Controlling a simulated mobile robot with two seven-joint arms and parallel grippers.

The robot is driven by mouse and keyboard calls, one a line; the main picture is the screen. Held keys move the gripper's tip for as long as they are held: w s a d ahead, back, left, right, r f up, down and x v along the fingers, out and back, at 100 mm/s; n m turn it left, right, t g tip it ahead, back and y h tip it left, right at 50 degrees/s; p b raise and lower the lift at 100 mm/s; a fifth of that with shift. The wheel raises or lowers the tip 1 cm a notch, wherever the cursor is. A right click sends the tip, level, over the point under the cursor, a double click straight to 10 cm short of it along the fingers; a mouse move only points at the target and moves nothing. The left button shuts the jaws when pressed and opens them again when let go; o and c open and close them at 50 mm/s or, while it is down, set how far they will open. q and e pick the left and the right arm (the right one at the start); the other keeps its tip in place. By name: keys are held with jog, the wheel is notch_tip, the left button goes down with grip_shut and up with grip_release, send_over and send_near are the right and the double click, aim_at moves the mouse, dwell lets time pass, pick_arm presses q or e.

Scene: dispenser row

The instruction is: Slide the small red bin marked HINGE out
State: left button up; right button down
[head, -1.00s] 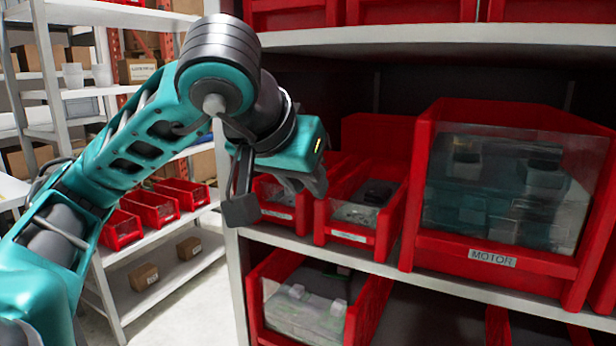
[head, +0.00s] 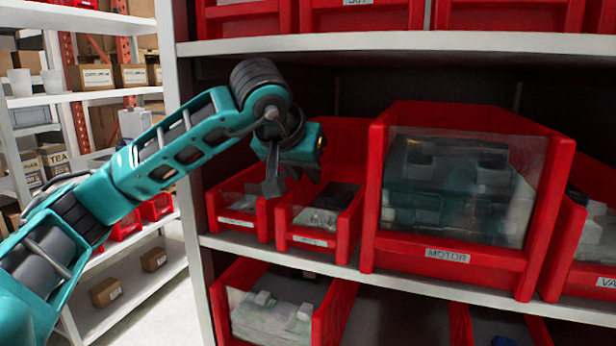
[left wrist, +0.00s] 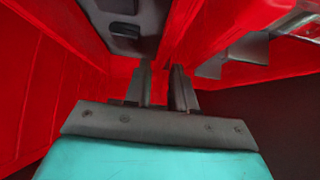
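Two small red bins stand side by side on the middle shelf in the head view, a left one (head: 238,208) and a right one (head: 318,222). Both have clear fronts and white labels too small to read, so I cannot tell which is marked HINGE. My left gripper (head: 294,184) is above the two bins, near where their sides meet. Its two fingers are apart with a gap between them in the left wrist view (left wrist: 162,82), with red bin walls around and beyond them. I cannot tell whether they touch a wall. My right gripper is not in view.
A large red bin marked MOTOR (head: 448,256) stands right of the small bins. Another bin (head: 320,325) is on the shelf below. The shelf above (head: 400,42) holds more red bins. A white post (head: 185,150) bounds the left side.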

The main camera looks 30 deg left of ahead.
pick_arm(q)
jog(key=shift+x, duration=1.35)
grip_shut()
